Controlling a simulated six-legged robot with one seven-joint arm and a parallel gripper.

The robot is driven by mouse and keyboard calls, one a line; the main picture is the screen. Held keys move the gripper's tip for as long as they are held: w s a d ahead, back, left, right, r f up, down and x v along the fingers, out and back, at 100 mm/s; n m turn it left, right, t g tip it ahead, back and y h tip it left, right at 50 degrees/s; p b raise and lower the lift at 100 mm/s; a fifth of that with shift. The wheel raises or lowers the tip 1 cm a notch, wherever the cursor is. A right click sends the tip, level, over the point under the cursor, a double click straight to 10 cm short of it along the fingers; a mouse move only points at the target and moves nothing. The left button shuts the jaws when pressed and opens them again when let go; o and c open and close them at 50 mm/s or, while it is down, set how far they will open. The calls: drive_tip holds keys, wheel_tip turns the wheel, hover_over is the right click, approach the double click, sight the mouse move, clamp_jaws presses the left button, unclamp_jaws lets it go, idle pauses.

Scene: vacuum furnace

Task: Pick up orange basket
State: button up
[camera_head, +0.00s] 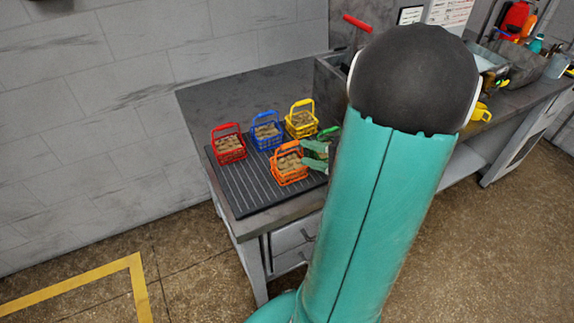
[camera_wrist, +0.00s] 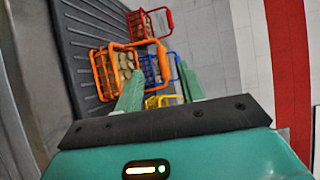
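The orange basket (camera_head: 289,170) stands upright on the ribbed black mat, at its front, with brown lumps inside and its handle raised. My gripper (camera_head: 303,155) is just right of it, with its two green fingers apart. In the wrist view the orange basket (camera_wrist: 122,67) is beyond the fingertips, and the left finger overlaps its lower right part. The gripper (camera_wrist: 160,78) looks open there, with nothing held between the fingers. I cannot tell whether a finger touches the basket.
A red basket (camera_head: 229,149), a blue basket (camera_head: 267,136) and a yellow basket (camera_head: 301,124) stand close by on the mat (camera_head: 245,190). A green basket (camera_head: 328,133) is partly hidden behind my arm. The bench's back left (camera_head: 235,92) is clear.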

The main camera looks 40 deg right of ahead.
sight(290, 146)
drive_tip(key=x, duration=0.9)
drive_tip(key=shift+w+r, duration=0.1)
drive_tip(key=shift+w, duration=0.1)
clamp_jaws()
drive_tip(key=shift+d, duration=0.1)
idle(1.0)
